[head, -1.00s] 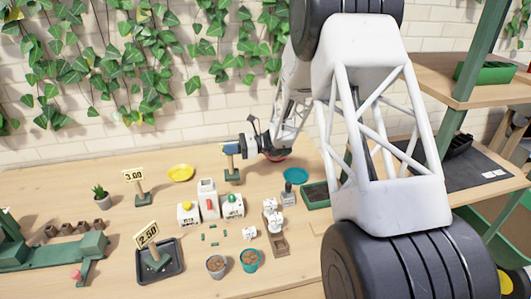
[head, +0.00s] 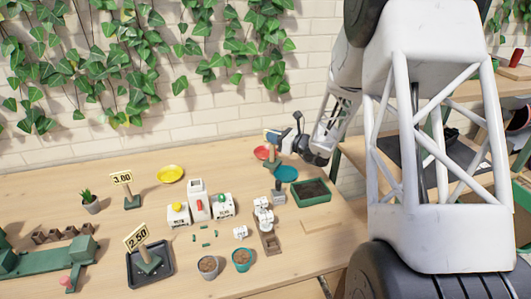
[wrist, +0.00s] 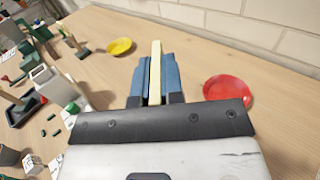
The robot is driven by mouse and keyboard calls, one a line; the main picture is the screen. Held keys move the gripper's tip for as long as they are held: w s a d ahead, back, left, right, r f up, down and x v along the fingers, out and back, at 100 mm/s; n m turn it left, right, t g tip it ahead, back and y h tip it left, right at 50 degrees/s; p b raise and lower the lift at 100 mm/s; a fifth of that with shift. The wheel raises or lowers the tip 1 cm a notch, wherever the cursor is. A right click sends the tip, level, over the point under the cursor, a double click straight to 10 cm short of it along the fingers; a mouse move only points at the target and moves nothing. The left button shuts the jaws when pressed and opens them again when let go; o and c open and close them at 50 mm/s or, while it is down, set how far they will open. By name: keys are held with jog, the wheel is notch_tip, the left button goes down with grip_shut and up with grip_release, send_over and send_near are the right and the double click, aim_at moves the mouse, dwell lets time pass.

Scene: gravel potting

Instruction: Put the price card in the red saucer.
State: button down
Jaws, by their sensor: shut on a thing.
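My gripper (head: 273,137) is shut on a price card and holds it upright at the back of the table. The card's cream edge (wrist: 155,72) shows between the blue fingers in the wrist view. In the head view its green base (head: 271,165) hangs below the fingers; its height above the table is hard to tell. The red saucer (head: 262,153) is partly hidden behind the card's stand. In the wrist view the red saucer (wrist: 228,91) looks empty and lies to the right of the fingers, apart from them.
A blue saucer (head: 286,174) and a green tray of soil (head: 311,192) lie close by to the right. A yellow saucer (head: 170,174) lies left. Other price cards read 3.00 (head: 122,178) and 2.50 (head: 137,236). White dispensers (head: 198,200) stand mid-table.

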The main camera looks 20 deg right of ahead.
jog(key=shift+w, duration=0.1)
dwell(0.3)
jog(key=w+d+f, duration=0.1)
jog(key=w+d, duration=0.1)
jog(key=w, duration=1.3)
jog(key=shift+w+f, duration=0.2)
jog(key=shift+w, duration=0.15)
jog(key=shift+f, duration=2.3)
jog(key=c, duration=1.2)
grip_release()
jog(key=shift+c, duration=0.2)
jog(key=shift+r, duration=0.1)
